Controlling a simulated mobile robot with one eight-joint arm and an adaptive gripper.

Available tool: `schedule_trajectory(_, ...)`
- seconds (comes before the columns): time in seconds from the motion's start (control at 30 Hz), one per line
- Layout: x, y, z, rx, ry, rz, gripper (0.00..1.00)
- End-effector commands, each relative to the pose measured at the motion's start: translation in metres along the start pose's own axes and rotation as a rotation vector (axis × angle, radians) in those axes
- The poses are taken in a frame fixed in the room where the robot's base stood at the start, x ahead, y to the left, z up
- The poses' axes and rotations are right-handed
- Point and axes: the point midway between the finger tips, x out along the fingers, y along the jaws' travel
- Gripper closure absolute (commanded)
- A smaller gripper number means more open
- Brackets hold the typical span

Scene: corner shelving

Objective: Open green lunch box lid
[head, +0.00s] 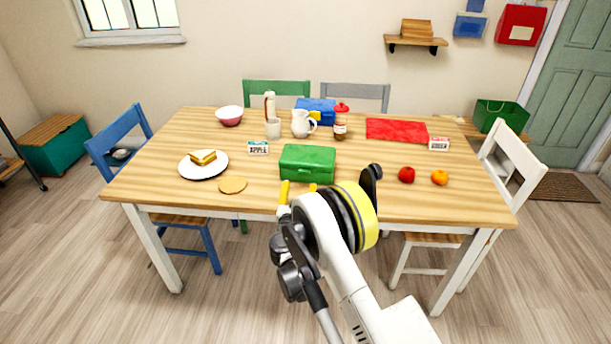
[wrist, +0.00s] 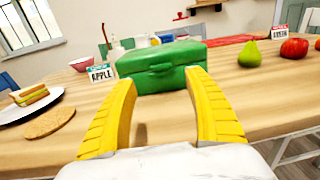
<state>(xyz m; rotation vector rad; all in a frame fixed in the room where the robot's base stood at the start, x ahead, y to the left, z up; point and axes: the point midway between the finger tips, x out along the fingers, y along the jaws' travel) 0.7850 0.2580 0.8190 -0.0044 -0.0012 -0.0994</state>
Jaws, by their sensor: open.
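The green lunch box (head: 307,162) stands on the wooden table near its front edge, about the middle. Its lid looks shut, with a latch on the front face seen in the wrist view (wrist: 158,70). My gripper (head: 299,186) is in front of the lunch box, its yellow fingers pointing at the front face. In the wrist view the fingers (wrist: 160,80) are spread apart with nothing between them. The box shows beyond and between the fingertips; whether they touch it I cannot tell.
A small APPLE box (head: 258,147) stands left of the lunch box, with a round tan disc (head: 232,185) and a sandwich plate (head: 187,171) farther left. A white pitcher (head: 301,125) is behind. A pear (wrist: 249,54), apple (head: 406,175) and orange (head: 440,178) are right.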

Motion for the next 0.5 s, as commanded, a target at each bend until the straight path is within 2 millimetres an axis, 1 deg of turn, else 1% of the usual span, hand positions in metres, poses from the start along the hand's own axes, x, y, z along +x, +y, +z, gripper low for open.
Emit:
schedule_trajectory(0.03, 0.011, -0.001, -0.003, 0.001, 0.0, -0.003, 0.39)
schedule_trajectory(0.1, 0.026, -0.001, -0.004, 0.001, 0.001, -0.002, 0.39)
schedule_trajectory(0.3, 0.062, -0.001, -0.003, 0.003, 0.001, -0.001, 0.39)
schedule_trajectory(0.4, 0.074, -0.001, -0.003, 0.003, 0.001, -0.002, 0.39)
schedule_trajectory(0.5, 0.081, -0.001, -0.001, 0.003, 0.001, -0.001, 0.39)
